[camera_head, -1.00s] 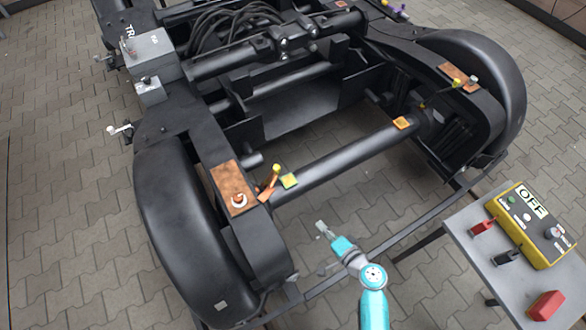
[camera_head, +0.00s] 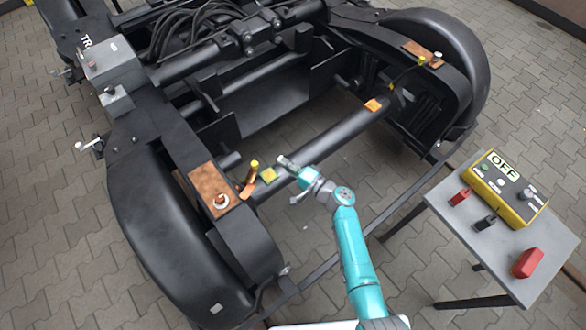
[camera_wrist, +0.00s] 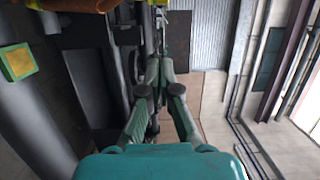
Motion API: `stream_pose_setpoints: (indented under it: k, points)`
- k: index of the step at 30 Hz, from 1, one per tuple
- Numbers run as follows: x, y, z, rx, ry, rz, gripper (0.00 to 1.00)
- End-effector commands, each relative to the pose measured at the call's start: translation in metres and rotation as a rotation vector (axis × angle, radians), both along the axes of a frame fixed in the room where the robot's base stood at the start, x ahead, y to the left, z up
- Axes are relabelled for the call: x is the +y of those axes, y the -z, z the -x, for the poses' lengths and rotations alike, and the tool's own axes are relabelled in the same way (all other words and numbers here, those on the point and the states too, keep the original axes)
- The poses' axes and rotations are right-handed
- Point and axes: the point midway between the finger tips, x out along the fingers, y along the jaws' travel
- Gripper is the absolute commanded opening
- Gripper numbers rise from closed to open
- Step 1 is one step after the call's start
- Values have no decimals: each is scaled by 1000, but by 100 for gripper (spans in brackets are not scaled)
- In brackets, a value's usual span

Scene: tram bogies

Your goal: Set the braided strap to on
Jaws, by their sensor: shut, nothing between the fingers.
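The likely braided strap (camera_head: 246,189) is a short copper-coloured piece with a yellow tip (camera_head: 254,164), standing beside the left copper plate (camera_head: 209,190). It leans upward near the axle's left end, and its braid is too small to make out. An orange and yellow piece (camera_wrist: 72,4), perhaps the strap, is cut off at the top.
The black axle (camera_head: 320,150) runs to the right wheel, with an orange patch (camera_head: 373,105) on it. A grey table (camera_head: 520,270) at right carries a yellow box (camera_head: 508,190) reading OFF, clamps and a red block (camera_head: 527,263). Paving in front is open.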

Motion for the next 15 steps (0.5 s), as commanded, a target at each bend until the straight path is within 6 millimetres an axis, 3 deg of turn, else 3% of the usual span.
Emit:
stream_pose_setpoints:
  k: [5, 15]
  points:
    - [26, -1, -22, 0, -4, 0, 0]
    - [55, 0, -1, 1, 1, 3, 0]
